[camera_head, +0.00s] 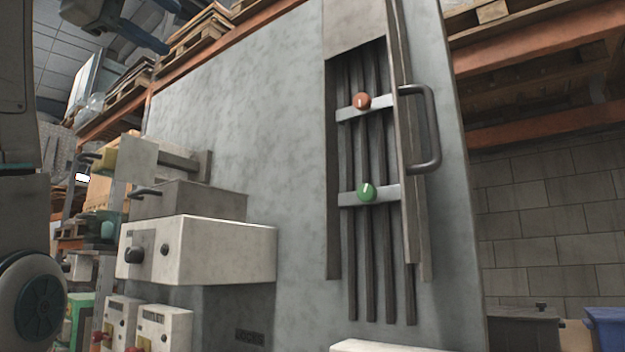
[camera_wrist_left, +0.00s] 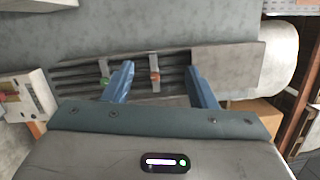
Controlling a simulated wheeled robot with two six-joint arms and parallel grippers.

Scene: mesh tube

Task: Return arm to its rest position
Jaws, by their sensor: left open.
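My left gripper (camera_head: 165,25) is at the top left of the head view, high and apart from the grey panel (camera_head: 240,110). In the left wrist view, its two blue fingers (camera_wrist_left: 160,70) are spread apart with nothing held between them. A slotted recess with dark vertical bars (camera_head: 368,250) is in the panel. An orange knob (camera_head: 361,101) and a green knob (camera_head: 366,191) sit on light crossbars there. Both knobs also show beyond the fingers in the left wrist view, orange (camera_wrist_left: 154,75) and green (camera_wrist_left: 104,80). My right gripper is not in view.
A dark handle (camera_head: 430,130) sticks out at the right of the recess. White control boxes (camera_head: 225,250) jut out at lower left. Shelves with pallets (camera_head: 490,14) stand behind. A dark bin (camera_head: 525,328) and a blue bin (camera_head: 605,327) are at lower right.

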